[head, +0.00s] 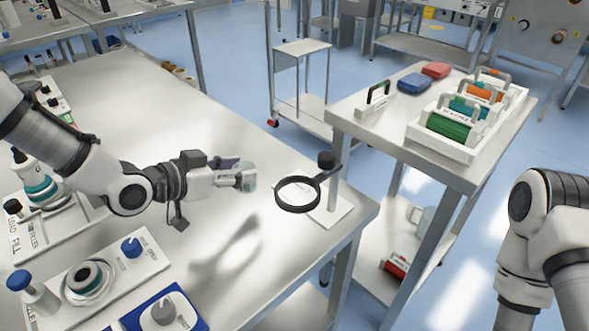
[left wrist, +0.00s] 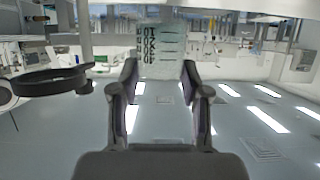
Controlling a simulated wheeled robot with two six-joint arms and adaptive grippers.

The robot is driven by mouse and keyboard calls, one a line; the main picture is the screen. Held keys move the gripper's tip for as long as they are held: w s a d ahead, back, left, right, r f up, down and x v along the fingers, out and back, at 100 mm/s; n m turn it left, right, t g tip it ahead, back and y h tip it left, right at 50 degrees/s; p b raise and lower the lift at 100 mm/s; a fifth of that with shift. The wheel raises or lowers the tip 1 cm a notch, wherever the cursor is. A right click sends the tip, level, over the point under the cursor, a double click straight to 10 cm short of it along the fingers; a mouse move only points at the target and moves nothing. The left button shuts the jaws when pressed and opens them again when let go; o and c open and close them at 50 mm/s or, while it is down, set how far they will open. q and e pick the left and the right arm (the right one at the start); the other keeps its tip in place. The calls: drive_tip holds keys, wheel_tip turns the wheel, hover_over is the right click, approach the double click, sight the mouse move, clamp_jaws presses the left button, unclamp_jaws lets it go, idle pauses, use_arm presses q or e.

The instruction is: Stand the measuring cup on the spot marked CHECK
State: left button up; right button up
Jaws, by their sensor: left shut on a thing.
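The measuring cup (head: 250,175) is small and clear, and it sits at the tips of my left gripper (head: 240,178) in the head view. The gripper is shut on it and holds it above the table, its shadow falling on the tabletop. In the left wrist view the cup (left wrist: 163,48), with dark printed marks, shows between the fingertips of the left gripper (left wrist: 160,80). I cannot read a CHECK mark in either view. A white base plate (head: 333,212) lies under a black ring at the table's corner. My right gripper is out of view.
The black ring (head: 285,204) on its stand is just right of the cup; it also shows in the left wrist view (left wrist: 40,82). Panels with knobs (head: 128,270) line the near left. A side table (head: 360,130) holds coloured items. The middle of the main table (head: 150,110) is clear.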

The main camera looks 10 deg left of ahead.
use_arm(q)
drive_tip(key=w+d, duration=0.2)
drive_tip(key=d, duration=0.1)
drive_tip(key=w+d+f, duration=0.1)
drive_tip(key=w+d, duration=0.5)
drive_tip(key=shift+w+d+f, duration=0.15)
drive_tip(key=shift+d+f, duration=0.05)
drive_tip(key=shift+f, duration=0.1)
wheel_tip(320, 180, down, 3)
drive_tip(key=shift+f+b, duration=0.2)
drive_tip(key=shift+b, duration=0.15)
drive_tip(key=shift+f, duration=0.1)
drive_tip(key=o, duration=1.1)
drive_tip(key=v, duration=1.2)
drive_tip(key=shift+p, duration=0.3)
